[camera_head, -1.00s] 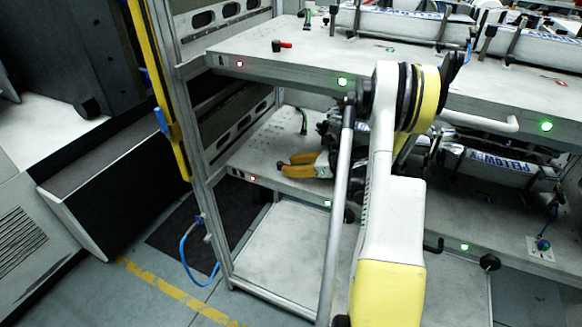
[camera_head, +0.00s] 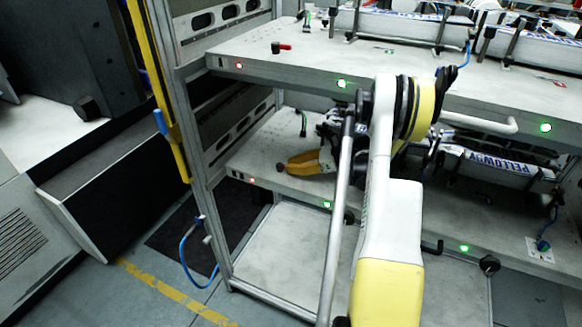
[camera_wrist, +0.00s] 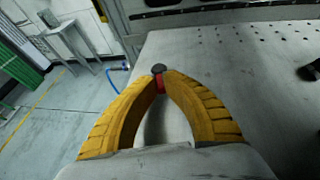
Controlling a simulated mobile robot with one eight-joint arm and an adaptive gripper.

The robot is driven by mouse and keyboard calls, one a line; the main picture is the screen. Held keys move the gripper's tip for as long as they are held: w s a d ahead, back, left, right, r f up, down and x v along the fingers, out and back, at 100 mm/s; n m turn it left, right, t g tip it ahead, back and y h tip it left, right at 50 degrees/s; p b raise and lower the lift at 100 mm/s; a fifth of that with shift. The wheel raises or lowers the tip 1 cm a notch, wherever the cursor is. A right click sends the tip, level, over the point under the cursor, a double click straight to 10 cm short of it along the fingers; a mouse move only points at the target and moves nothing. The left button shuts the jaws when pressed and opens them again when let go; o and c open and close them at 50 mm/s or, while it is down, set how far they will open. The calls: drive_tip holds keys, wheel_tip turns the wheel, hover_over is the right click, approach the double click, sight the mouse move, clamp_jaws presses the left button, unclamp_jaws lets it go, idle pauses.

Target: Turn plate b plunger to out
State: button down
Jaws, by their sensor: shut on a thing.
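The plunger (camera_wrist: 158,69) shows in the wrist view as a dark round knob with a red part just below it. It stands at the left end of the lower grey plate (camera_wrist: 215,65). My gripper (camera_wrist: 160,82) has its yellow fingertips shut on the red part, with the dark knob just beyond the tips. In the head view my gripper (camera_head: 289,166) lies low over the left end of the lower plate (camera_head: 262,160), and only a small dark reddish bit of the plunger (camera_head: 280,168) shows at the tips. The fingers hide most of the plunger.
A metal frame post (camera_head: 205,200) stands left of the plates. Label magazines (camera_head: 500,165) sit farther right. Small red and green lights mark the plate edges.

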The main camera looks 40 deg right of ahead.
drive_tip(key=shift+w+d+n+g+y, duration=0.2)
drive_tip(key=shift+w+n+g+y, duration=0.05)
drive_tip(key=shift+n+g+y, duration=0.5)
drive_tip(key=shift+w+d+n+g+y, duration=0.2)
drive_tip(key=shift+n+g+y, duration=0.4)
drive_tip(key=shift+n+g, duration=0.3)
drive_tip(key=shift+w+d+n+g+y, duration=0.25)
drive_tip(key=shift+n+g+y, duration=0.4)
drive_tip(key=shift+n, duration=0.3)
drive_tip(key=c, duration=1.5)
unclamp_jaws()
drive_tip(key=shift+a, duration=0.1)
